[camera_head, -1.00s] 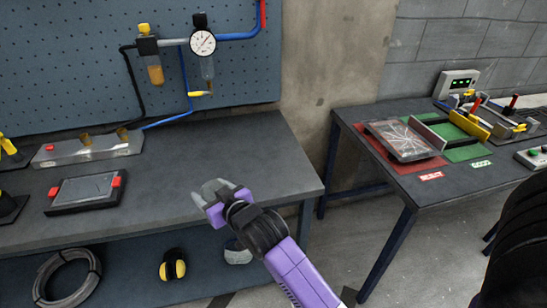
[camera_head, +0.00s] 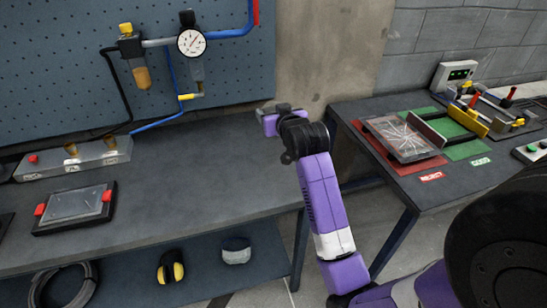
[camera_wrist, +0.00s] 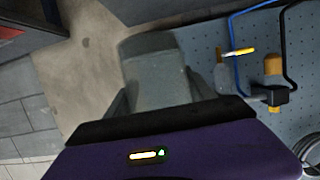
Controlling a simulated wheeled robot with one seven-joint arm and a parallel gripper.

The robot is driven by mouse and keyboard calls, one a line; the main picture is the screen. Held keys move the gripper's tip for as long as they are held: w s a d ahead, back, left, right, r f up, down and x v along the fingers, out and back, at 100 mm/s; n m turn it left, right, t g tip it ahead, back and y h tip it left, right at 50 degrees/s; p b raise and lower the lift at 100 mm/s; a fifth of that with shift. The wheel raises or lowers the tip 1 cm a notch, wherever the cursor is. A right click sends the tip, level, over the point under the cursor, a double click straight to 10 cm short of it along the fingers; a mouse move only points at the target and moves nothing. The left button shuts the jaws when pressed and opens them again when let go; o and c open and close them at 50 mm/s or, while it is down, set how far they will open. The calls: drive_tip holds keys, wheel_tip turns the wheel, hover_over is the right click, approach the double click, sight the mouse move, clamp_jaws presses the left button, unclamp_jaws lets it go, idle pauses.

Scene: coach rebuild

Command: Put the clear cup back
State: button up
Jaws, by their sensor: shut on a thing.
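My gripper (camera_head: 270,118) is above the far right end of the grey bench, mostly hidden behind my wrist in the head view. In the wrist view my gripper (camera_wrist: 155,95) is shut on a grey, see-through-looking piece, which I take to be the clear cup (camera_wrist: 157,72). The piece sits between the fingers, clear of other things in that view. In the head view it is too small and covered to make out well.
The grey bench (camera_head: 215,165) is bare in its middle. At its left are a metal block (camera_head: 100,158) with amber sockets and a tablet-like device (camera_head: 75,205). Earmuffs (camera_head: 171,267) lie on the shelf below. A second table (camera_head: 400,190) with a cracked panel (camera_head: 404,139) stands at the right.

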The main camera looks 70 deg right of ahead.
wheel_tip(320, 180, down, 16)
drive_tip(key=shift+r+p, duration=0.1)
drive_tip(key=shift+p, duration=0.25)
drive_tip(key=shift+f, duration=0.2)
drive_tip(key=o, duration=1.5)
drive_tip(key=shift+c, duration=0.2)
drive_tip(key=shift+r, duration=0.2)
